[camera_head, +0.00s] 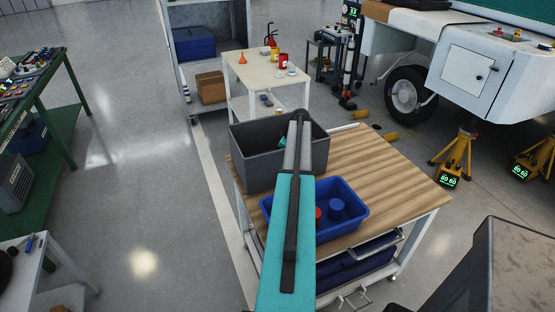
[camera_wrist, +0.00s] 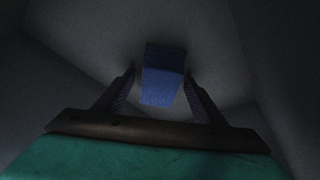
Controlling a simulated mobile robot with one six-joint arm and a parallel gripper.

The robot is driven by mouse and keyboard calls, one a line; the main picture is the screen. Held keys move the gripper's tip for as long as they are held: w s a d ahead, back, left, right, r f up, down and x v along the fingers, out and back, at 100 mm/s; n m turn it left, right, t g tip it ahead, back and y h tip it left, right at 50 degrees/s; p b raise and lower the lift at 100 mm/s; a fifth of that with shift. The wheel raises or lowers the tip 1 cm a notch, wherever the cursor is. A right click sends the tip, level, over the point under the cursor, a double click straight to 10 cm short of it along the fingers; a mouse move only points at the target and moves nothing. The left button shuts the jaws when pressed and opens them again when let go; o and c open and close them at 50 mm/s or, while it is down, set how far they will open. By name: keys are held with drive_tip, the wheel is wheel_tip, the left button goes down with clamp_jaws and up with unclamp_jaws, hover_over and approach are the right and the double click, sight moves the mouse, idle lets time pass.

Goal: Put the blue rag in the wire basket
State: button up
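My gripper (camera_wrist: 160,76) reaches down inside a deep grey bin (camera_head: 251,163) on the wooden-topped workbench. In the wrist view its two fingers stand apart. A small blue block-like thing (camera_wrist: 163,75) lies between and just beyond the fingertips, on the bin's dark floor. A gap shows at the left finger; I cannot tell whether the right finger touches it. It may be the blue rag, but the dim light hides its texture. In the head view, the bin wall and my arm hide it. I cannot make out a wire basket in either view.
A blue tray (camera_head: 348,222) holding a red thing and a blue thing stands beside the bin on the workbench (camera_head: 400,190). The bench's right side is mostly clear. A cream table (camera_head: 262,68) with small items stands behind. Bin walls surround my gripper.

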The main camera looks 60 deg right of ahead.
drive_tip(key=shift+r, duration=0.15)
drive_tip(key=p+v, duration=0.3)
drive_tip(key=v, duration=0.9)
drive_tip(key=shift+p, duration=0.4)
drive_tip(key=shift+r, duration=0.1)
idle(0.4)
